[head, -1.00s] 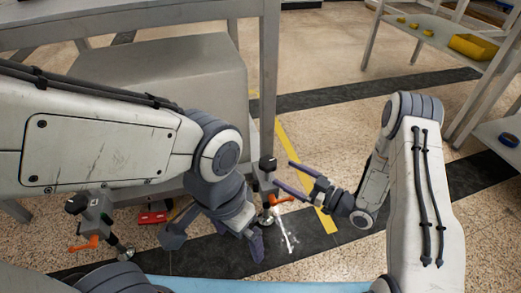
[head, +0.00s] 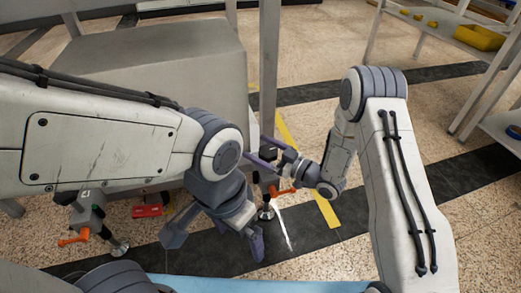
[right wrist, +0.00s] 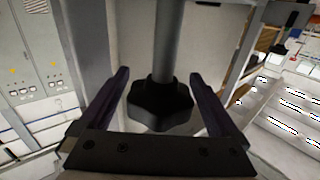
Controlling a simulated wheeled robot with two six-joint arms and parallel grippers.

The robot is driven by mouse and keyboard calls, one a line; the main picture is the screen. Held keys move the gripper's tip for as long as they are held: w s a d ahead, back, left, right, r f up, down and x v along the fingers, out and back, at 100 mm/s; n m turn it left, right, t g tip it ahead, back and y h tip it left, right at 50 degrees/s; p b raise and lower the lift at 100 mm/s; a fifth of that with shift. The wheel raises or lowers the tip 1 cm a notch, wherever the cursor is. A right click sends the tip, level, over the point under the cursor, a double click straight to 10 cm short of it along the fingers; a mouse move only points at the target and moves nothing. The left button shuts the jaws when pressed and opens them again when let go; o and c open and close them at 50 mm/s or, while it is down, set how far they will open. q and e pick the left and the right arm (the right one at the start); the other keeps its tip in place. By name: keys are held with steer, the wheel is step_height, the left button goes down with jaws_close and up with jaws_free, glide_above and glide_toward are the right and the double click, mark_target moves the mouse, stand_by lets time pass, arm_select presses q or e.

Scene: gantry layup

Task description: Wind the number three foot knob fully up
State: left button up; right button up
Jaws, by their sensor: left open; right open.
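A dark, lobed foot knob (right wrist: 160,105) on a grey stem shows in the right wrist view, between the two fingers of my right gripper (right wrist: 160,76). The gripper is open, with a gap visible on both sides of the knob. In the head view my right gripper (head: 257,152) is at the bench's near right leg and hides that knob. Below it are the foot's orange lever (head: 284,191) and round pad (head: 266,213). No number three is readable. My left gripper (head: 214,243) is open and empty, low over the floor to the left.
Another levelling foot (head: 92,222) with an orange lever stands at the left. A red object (head: 147,210) lies between the feet. The grey bench body (head: 160,70) rises behind. A shelf rack (head: 440,32) with yellow bins stands at the far right.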

steer(key=c, duration=1.4)
steer(key=shift+s+n+g+y, duration=0.1)
steer(key=shift+n+g+y, duration=0.2)
steer(key=shift+g, duration=0.1)
steer(key=shift+o, duration=0.2)
steer(key=n+g+y+p, duration=0.1)
steer(key=g, duration=0.1)
steer(key=shift+s+a+n+g, duration=0.1)
steer(key=shift+s+n+g, duration=0.05)
steer(key=shift+n+g, duration=0.2)
steer(key=n+g, duration=0.1)
steer(key=n+g+p, duration=0.1)
steer(key=n+g+y, duration=0.1)
steer(key=g, duration=0.1)
steer(key=shift+s+a, duration=0.1)
steer(key=shift+s, duration=0.2)
steer(key=n+g, duration=0.1)
steer(key=g, duration=0.1)
steer(key=n+g, duration=0.1)
steer(key=g, duration=0.1)
steer(key=shift+s+f+n, duration=0.1)
steer(key=shift+s+n, duration=0.15)
steer(key=shift+s, duration=0.1)
steer(key=shift+s+n+g+h+b, duration=0.2)
steer(key=shift+n+g, duration=0.5)
steer(key=shift+g, duration=0.45)
steer(key=shift+s+n+g+h+b, duration=0.1)
steer(key=shift+s+n+g+b, duration=0.1)
steer(key=shift+n+g, duration=0.7)
steer(key=shift+g, duration=0.5)
